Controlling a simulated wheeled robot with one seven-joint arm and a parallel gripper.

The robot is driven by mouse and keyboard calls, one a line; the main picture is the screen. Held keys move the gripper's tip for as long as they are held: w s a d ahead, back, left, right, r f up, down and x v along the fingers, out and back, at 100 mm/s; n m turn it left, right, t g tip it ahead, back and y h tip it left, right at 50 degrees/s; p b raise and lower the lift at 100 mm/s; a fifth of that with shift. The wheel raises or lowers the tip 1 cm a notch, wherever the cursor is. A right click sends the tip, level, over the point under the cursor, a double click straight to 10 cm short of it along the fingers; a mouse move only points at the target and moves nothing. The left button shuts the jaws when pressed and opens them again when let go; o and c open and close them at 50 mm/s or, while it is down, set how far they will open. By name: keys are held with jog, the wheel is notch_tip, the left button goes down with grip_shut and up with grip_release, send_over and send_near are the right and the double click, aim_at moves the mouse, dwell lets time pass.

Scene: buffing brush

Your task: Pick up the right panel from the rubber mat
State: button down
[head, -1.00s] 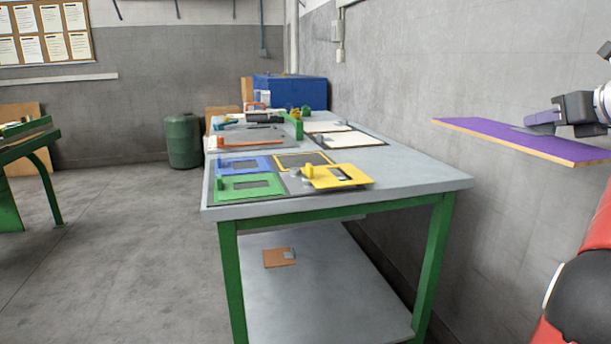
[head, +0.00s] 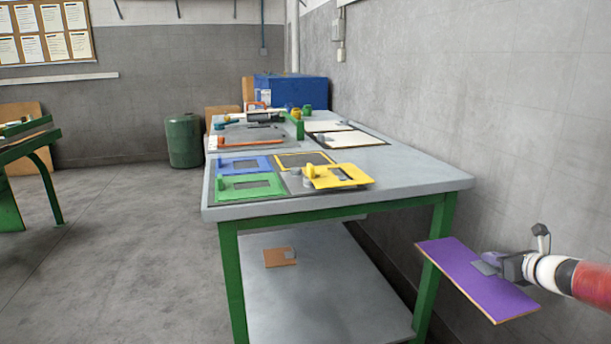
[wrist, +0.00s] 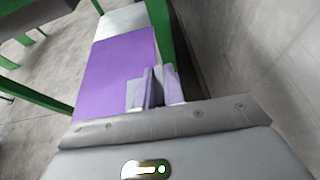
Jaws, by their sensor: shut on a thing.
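A thin purple panel (head: 465,272) with a tan edge is off the table, in the air beside its right front leg, and tilted in the head view. It also fills the left middle of the wrist view (wrist: 110,72). My gripper (head: 487,264) is shut on the panel near its right edge; its fingers also show in the wrist view (wrist: 154,88). A dark mat (head: 287,187) lies on the workbench under blue (head: 264,164), green (head: 223,191) and yellow (head: 352,182) frames.
The grey-topped workbench (head: 420,180) has green legs and a lower shelf (head: 320,300) with a small brown board (head: 274,257). A grey wall (head: 500,100) runs close along the right. Open floor (head: 130,230) lies to the left.

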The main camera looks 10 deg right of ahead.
jog(key=a+f+n+y, duration=0.2)
jog(key=a+f, duration=0.4)
jog(key=f, duration=0.3)
jog(key=a+f+n+g+y, duration=0.1)
jog(key=a+f+y, duration=0.1)
jog(key=a+f, duration=0.55)
jog(key=a+f+n+y, duration=0.2)
jog(key=a+f, duration=0.2)
jog(key=f, duration=0.7)
jog(key=a+f+n+g+y, duration=0.2)
jog(key=a+f, duration=0.1)
jog(key=a, duration=0.6)
jog(key=a+r+n+g+y, duration=0.1)
jog(key=a+r, duration=0.3)
jog(key=a, duration=0.4)
jog(key=a+r+n+g+y, duration=0.1)
jog(key=a+r, duration=0.3)
jog(key=a, duration=0.5)
jog(key=shift+a+n+g, duration=0.15)
jog(key=shift+n+g, duration=0.15)
jog(key=shift+n, duration=0.3)
